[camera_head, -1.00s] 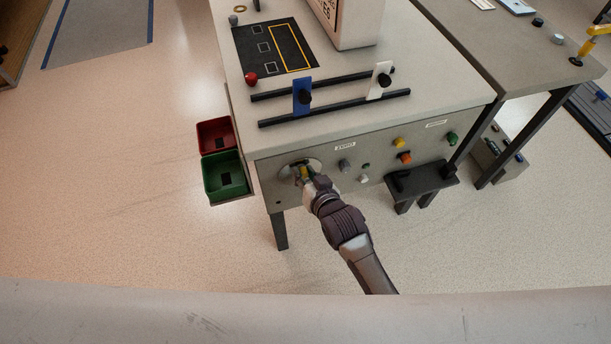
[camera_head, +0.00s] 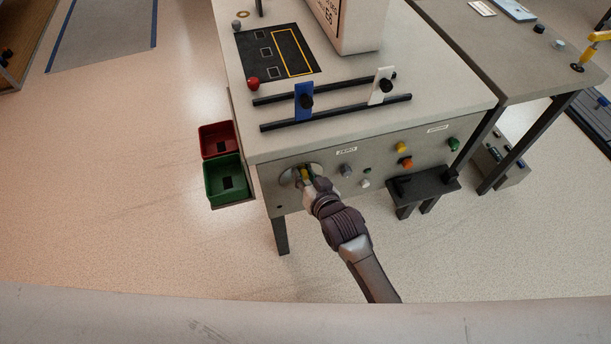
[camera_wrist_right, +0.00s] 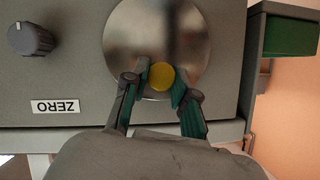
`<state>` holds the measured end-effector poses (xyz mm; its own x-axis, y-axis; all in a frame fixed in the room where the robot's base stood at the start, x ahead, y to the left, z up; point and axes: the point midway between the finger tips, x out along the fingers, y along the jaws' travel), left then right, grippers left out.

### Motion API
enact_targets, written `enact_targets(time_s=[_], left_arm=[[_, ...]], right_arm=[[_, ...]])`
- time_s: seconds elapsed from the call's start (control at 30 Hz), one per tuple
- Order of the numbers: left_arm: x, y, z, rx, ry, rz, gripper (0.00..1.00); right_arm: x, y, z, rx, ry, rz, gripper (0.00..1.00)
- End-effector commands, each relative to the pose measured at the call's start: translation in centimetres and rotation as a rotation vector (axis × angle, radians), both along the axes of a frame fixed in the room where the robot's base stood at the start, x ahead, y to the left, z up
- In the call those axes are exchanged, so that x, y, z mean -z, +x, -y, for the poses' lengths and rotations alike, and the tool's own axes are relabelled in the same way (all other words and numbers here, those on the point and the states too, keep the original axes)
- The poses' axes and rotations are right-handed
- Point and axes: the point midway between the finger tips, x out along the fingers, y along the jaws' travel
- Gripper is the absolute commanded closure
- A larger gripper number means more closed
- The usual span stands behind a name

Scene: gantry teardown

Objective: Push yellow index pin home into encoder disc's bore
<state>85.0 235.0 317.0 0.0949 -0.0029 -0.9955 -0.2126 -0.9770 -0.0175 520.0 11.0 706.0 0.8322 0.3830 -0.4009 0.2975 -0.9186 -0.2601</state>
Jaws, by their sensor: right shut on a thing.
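The encoder disc (camera_wrist_right: 150,30) is a round, shiny metal plate on the front panel of the bench. In the head view the disc (camera_head: 286,176) is partly covered by my right gripper (camera_head: 304,176). The yellow index pin (camera_wrist_right: 161,76) shows as a round yellow head at the disc's edge area nearest my gripper. My right gripper (camera_wrist_right: 160,86) is shut on the pin, with a green-padded finger on each side of it. The pin's shaft and the bore are hidden behind the head, so I cannot tell how deep it sits. My left gripper is not in view.
A grey knob (camera_wrist_right: 31,39) and the ZERO label (camera_wrist_right: 56,105) are beside the disc. Red (camera_head: 217,139) and green (camera_head: 226,181) bins hang at the bench's left side. A dark shelf (camera_head: 424,186) juts out at the right. Floor in front is open.

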Motion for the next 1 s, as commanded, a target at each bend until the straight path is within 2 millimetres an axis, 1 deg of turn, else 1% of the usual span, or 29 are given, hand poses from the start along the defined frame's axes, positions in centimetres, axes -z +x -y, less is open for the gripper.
enact_targets(time_s=[0.03,0.33,0.37,0.5,0.53,1.0], left_arm=[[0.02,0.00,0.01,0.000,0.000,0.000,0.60],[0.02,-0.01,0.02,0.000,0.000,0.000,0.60],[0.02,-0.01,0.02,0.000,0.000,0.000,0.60],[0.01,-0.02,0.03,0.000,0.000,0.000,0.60],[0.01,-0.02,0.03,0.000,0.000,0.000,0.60],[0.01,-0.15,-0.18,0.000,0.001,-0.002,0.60]], right_arm=[[-0.31,0.28,0.00,0.002,0.002,0.007,1.00],[-0.43,0.36,-0.01,0.002,0.003,0.011,1.00],[-0.45,0.36,-0.01,0.002,0.003,0.011,0.72],[-0.50,0.39,-0.02,0.002,0.004,0.012,0.48],[-0.52,0.40,-0.02,0.002,0.004,0.012,0.44],[-0.47,0.11,0.06,0.001,0.003,0.010,0.44]])
